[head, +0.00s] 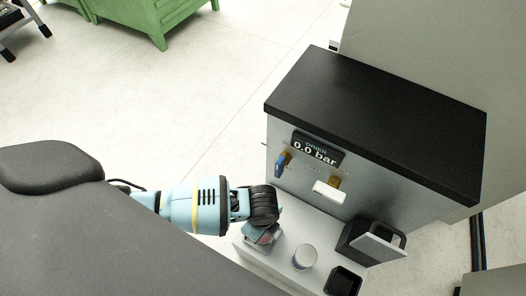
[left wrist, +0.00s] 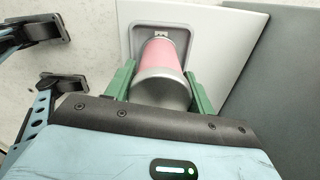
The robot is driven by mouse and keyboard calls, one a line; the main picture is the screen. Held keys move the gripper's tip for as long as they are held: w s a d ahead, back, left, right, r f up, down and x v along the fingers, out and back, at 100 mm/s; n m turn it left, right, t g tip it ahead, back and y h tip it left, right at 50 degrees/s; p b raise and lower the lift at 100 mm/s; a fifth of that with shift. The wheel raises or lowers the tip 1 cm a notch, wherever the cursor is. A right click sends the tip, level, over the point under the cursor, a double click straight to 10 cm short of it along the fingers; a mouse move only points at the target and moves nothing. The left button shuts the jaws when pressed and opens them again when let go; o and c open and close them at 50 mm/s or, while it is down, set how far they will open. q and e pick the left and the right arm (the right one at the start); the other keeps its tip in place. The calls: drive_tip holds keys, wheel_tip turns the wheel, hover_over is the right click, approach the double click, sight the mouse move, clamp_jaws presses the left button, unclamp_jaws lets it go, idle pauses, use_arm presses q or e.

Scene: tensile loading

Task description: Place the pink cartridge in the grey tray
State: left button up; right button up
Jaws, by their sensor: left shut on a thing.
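The pink cartridge (left wrist: 161,57), a cylinder with a pink band and a silvery-grey near end, is between the green fingers of my left gripper (left wrist: 158,90) in the left wrist view. The gripper is shut on it. The grey tray (left wrist: 134,41), a shallow recess with a raised rim on a white surface, lies behind and around the far end of the cartridge. I cannot tell whether the cartridge touches its floor. In the head view my left gripper (head: 262,238) is over the left end of the white bench and mostly hides tray and cartridge.
Right of the gripper on the white bench (head: 251,259) stand a pale cylinder (head: 304,257), a black open tray (head: 342,282) and a dark holder with a light plate (head: 378,246). Behind rises a black-topped machine (head: 380,115) with a "0.0 bar" display and protruding handles.

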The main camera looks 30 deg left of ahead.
drive_tip(key=shift+w, duration=0.15)
use_arm(q)
drive_tip(key=o, duration=1.3)
drive_tip(key=shift+c, duration=0.2)
use_arm(e)
drive_tip(key=shift+w, duration=0.2)
use_arm(q)
wheel_tip(320, 180, up, 12)
drive_tip(key=p, duration=0.5)
drive_tip(key=shift+r, duration=0.1)
use_arm(e)
drive_tip(key=shift+t, duration=0.4)
drive_tip(key=r, duration=0.3)
drive_tip(key=w+r, duration=0.1)
drive_tip(key=r, duration=0.1)
drive_tip(key=shift+r, duration=0.4)
drive_tip(key=shift+w, duration=0.15)
